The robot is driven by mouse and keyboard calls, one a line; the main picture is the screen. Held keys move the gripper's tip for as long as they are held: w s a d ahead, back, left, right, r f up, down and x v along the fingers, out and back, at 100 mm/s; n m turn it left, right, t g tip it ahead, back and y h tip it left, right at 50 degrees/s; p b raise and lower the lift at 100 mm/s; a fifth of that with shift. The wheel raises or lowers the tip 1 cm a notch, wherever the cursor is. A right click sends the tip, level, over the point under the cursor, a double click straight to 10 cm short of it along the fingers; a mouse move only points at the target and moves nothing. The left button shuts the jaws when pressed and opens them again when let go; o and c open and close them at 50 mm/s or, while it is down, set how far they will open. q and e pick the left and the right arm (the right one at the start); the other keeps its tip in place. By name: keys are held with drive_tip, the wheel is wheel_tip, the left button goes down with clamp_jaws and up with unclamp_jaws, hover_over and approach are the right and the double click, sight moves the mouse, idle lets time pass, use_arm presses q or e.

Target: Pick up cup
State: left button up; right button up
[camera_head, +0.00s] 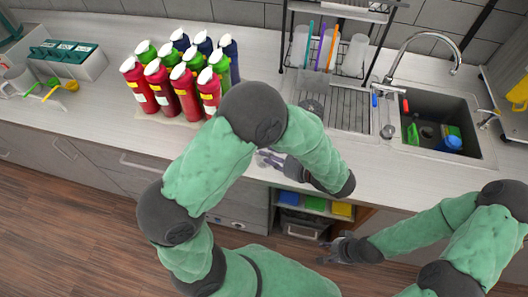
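Several frosted, clear-looking cups stand upright in the dark rack at the back; one cup (355,54) is at its right side and another (300,46) at its left. My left gripper (267,158) is low over the counter's front edge, well in front of the rack and partly hidden by my own green forearm. Whether its fingers are open or shut is not clear, and no cup shows clearly in it. My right gripper (330,250) is in front of the counter, below its top and far from the cups. Its finger opening is too small to make out.
Several red, green and blue bottles (185,85) stand on the counter left of my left arm. A sink (435,125) with a tap (425,38) lies right of the rack (340,105). A compartmented container (70,60) is far left. Coloured boxes (315,203) sit on a shelf below.

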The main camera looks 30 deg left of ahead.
use_arm(q)
drive_tip(key=x, duration=0.4)
drive_tip(key=shift+s+a+f, duration=0.1)
drive_tip(key=shift+a+f, duration=0.05)
drive_tip(key=shift+a, duration=0.1)
